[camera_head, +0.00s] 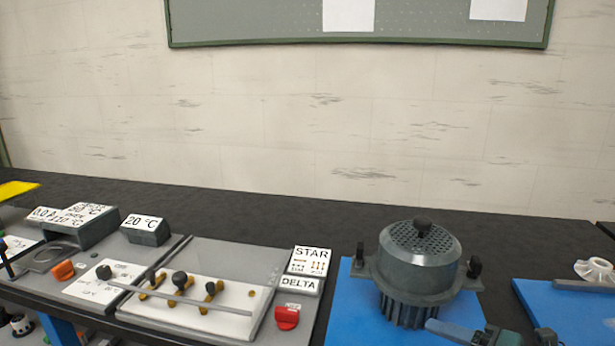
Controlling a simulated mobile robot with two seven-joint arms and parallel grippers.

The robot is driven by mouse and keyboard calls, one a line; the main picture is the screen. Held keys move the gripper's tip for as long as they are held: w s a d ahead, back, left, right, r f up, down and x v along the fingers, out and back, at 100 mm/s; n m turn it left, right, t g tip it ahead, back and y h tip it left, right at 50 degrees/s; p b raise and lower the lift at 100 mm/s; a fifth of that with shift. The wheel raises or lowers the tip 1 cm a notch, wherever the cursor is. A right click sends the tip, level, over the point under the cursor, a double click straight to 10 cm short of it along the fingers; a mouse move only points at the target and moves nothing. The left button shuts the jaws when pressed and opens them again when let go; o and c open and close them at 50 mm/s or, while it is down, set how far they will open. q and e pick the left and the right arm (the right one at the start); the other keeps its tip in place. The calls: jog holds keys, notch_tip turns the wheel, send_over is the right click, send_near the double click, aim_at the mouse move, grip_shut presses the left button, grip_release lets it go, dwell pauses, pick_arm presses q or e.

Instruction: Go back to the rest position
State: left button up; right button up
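Neither of my grippers can be made out in the head view. A grey motor (418,262) with a perforated cover and a black knob on top stands upright on a blue mat (345,305). Black knobs flank it on both sides.
Left of the motor is a grey terminal board (225,255) with black knobs, a STAR/DELTA sign (309,262) and a red switch (287,317). A panel with temperature displays (145,229) is further left. A white wheel-like part (594,269) sits near a blue mat (570,308) at right.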

jog(key=s+a+f+m+h+p, duration=0.1)
jog(key=s+a+f+m+h, duration=0.2)
jog(key=s+f+m, duration=0.3)
jog(key=s+a+f+m+h+p, duration=0.2)
jog(key=s+a+f+m, duration=0.3)
jog(key=f+m, duration=0.9)
jog(key=s+m+h, duration=0.1)
jog(key=s+m, duration=0.1)
jog(key=m, duration=0.4)
jog(key=shift+s+a+g, duration=0.15)
jog(key=shift+s+g, duration=0.05)
jog(key=shift+g, duration=0.1)
